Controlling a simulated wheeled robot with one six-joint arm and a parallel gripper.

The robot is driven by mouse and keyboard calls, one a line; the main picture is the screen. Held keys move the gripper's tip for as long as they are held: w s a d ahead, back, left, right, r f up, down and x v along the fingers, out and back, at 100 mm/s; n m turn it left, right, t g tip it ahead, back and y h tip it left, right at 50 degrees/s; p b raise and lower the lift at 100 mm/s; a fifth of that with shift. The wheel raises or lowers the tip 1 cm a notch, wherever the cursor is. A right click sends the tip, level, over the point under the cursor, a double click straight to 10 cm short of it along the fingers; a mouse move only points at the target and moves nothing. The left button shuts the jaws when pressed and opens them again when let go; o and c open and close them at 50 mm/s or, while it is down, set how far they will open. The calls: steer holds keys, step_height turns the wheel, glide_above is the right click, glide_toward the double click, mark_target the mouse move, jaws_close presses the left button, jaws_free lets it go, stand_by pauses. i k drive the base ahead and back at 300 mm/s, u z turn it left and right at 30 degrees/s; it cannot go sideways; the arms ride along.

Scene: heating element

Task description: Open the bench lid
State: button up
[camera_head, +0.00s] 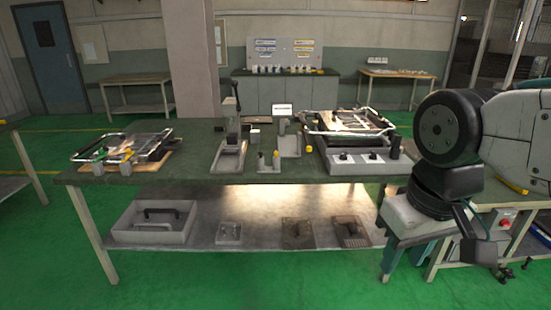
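A green-topped bench (205,174) stands in front of me. On its right half is a grey unit (345,166) with dark knobs along its front and a shiny tubular frame (345,133) lying roughly flat over its top. Which part is the bench lid I cannot tell for certain; this frame looks the most lid-like. My arm is at the right of the view, and my gripper (476,243) hangs low there, right of the bench and apart from the grey unit. It is small and dark, and its fingers are not clear. I see nothing held in it.
A second frame assembly (122,146) lies on the bench's left. A small lever press (232,140) and small fixtures stand mid-bench. The lower shelf (265,215) holds a grey box (155,222) and several plates. A side table (505,193) is close by my arm. Green floor in front is clear.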

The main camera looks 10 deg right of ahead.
mark_target(347, 126)
steer(key=z, duration=0.2)
steer(key=i, duration=2.35)
steer(key=z, duration=0.2)
